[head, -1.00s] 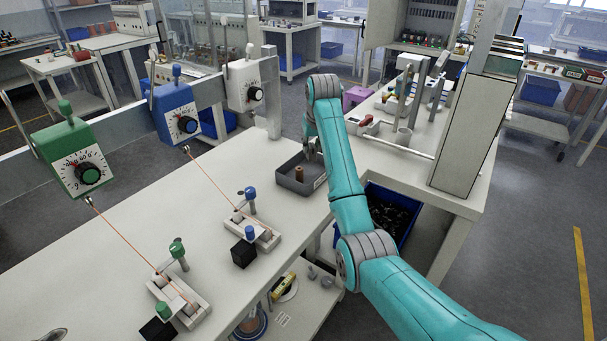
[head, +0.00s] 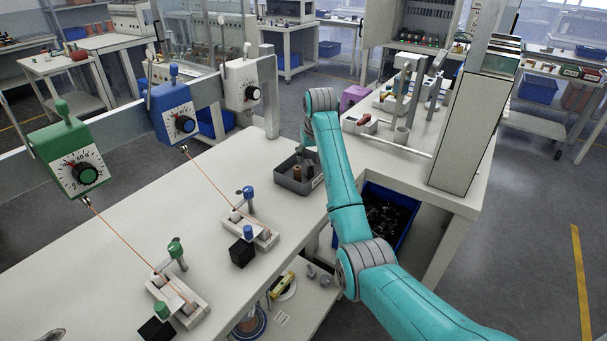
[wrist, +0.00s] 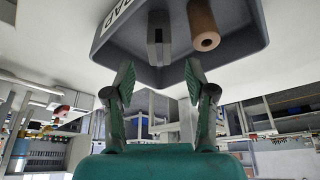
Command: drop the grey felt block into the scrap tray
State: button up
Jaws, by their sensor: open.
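The scrap tray (head: 287,182) is a dark grey open box on the bench, and it fills the top of the wrist view (wrist: 105,48) with part of its label showing. My gripper (wrist: 160,78) is open at the tray, its two fingers wide apart. A grey block (wrist: 158,42), apparently the felt block, shows beyond the gap between the fingertips, touching neither. It appears inside the tray; whether it rests on the tray floor is hard to tell. In the head view my gripper (head: 303,152) is small and partly hidden by my arm.
A brown cylinder (wrist: 203,25) stands in the tray, beside the grey block. Two white fixtures (head: 252,232) with taut orange cords and black blocks (head: 242,253) are on the bench to the left. A blue bin (head: 385,215) sits below, right of my arm.

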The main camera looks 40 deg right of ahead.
jog(key=shift+r, duration=0.1)
jog(key=v, duration=0.7)
jog(key=shift+r, duration=0.15)
jog(key=shift+s, duration=0.15)
